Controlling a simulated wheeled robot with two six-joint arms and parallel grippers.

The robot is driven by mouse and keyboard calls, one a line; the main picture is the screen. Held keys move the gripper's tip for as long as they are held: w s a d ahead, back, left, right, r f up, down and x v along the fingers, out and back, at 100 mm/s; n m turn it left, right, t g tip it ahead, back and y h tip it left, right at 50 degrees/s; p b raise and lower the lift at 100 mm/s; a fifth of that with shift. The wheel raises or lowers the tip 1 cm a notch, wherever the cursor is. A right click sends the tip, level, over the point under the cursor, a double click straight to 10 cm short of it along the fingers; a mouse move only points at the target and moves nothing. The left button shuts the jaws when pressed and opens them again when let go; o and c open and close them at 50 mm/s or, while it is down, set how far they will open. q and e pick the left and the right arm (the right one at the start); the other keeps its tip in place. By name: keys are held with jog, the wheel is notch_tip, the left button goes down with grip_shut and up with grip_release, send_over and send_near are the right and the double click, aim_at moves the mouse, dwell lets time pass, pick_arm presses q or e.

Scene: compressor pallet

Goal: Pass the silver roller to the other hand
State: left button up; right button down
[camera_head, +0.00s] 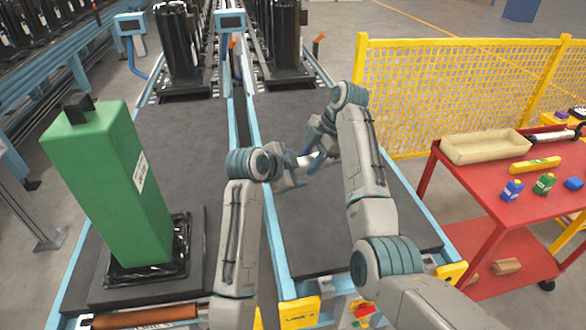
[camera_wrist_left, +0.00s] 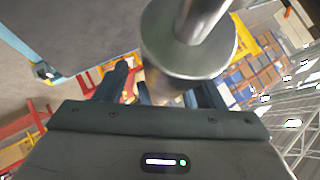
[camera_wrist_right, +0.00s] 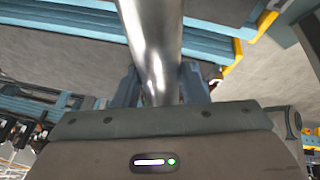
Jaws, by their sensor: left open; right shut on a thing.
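The silver roller (camera_head: 309,159) is held above the dark conveyor deck in the head view, between my two hands and partly hidden by them. My right gripper (camera_head: 326,146) is shut on it; in the right wrist view the shiny roller (camera_wrist_right: 152,45) runs down between the fingers (camera_wrist_right: 155,90). My left gripper (camera_head: 301,178) is open close to the roller. In the left wrist view the roller's round end and thin shaft (camera_wrist_left: 188,45) loom in front of the open fingers (camera_wrist_left: 165,88). Whether the left fingers touch it cannot be told.
A green block (camera_head: 105,185) stands on a black pallet at left. A brown roller (camera_head: 145,316) lies at the front edge. A red cart (camera_head: 470,185) at right carries a beige tray (camera_head: 486,147) and small coloured items. A yellow mesh fence (camera_head: 440,95) stands behind it.

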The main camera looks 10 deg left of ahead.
pick_arm(q)
jog(key=c, duration=1.2)
pick_arm(e)
jog(key=shift+r, duration=0.15)
pick_arm(q)
grip_shut()
pick_arm(e)
jog(key=c, duration=0.8)
grip_release()
pick_arm(q)
jog(key=shift+r, duration=0.1)
